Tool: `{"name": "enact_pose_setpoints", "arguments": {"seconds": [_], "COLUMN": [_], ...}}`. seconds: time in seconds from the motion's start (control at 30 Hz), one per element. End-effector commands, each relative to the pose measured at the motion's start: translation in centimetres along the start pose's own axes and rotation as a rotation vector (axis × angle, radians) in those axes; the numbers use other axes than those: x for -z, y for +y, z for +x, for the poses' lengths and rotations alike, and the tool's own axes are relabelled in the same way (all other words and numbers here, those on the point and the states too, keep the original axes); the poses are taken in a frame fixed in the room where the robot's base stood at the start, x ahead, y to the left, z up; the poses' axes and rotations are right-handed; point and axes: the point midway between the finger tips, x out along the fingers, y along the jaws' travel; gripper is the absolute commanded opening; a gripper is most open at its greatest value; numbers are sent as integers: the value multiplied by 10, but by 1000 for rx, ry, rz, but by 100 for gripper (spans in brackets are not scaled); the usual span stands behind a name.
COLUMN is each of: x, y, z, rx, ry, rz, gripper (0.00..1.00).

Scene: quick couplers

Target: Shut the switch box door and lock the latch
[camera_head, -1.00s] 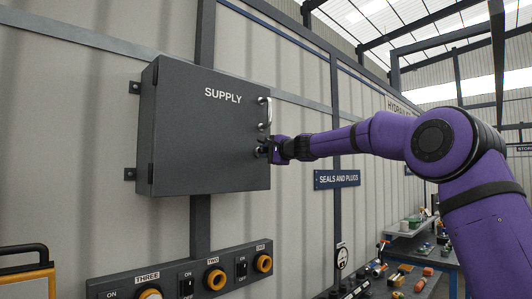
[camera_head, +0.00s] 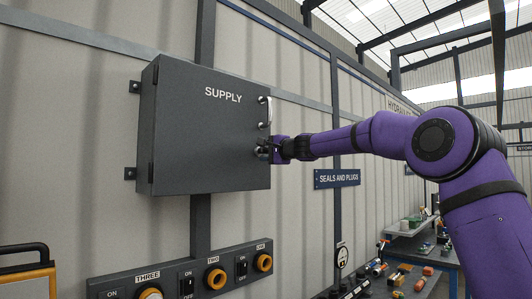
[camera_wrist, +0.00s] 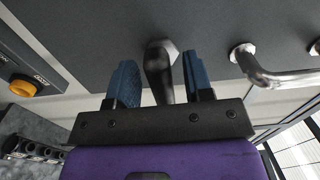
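The grey switch box door (camera_head: 215,130), marked SUPPLY, looks flush with its box, with no gap showing. A silver pull handle (camera_head: 265,112) is on its right side; it also shows in the wrist view (camera_wrist: 272,78). Below the handle is the latch, whose dark lever on a hex base (camera_wrist: 160,68) shows in the wrist view. My gripper (camera_head: 264,150) is at the latch. In the wrist view, its two blue fingers (camera_wrist: 160,82) stand apart on either side of the lever. A gap shows left of the lever; the right finger is closer to it.
A panel with switches and yellow-ringed sockets (camera_head: 190,278) is on the wall below the box. A SEALS AND PLUGS sign (camera_head: 337,178) hangs at right. A workbench with parts (camera_head: 415,260) stands farther right. A yellow frame (camera_head: 28,278) is at lower left.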

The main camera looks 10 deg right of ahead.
Motion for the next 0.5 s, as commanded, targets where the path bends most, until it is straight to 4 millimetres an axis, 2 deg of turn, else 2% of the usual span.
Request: {"name": "enact_pose_setpoints", "arguments": {"seconds": [0.27, 0.5], "x": [0, 1], "y": [-1, -1], "z": [-3, -29], "rx": [1, 0], "ry": [1, 3], "rz": [1, 0], "gripper": [47, 47]}}
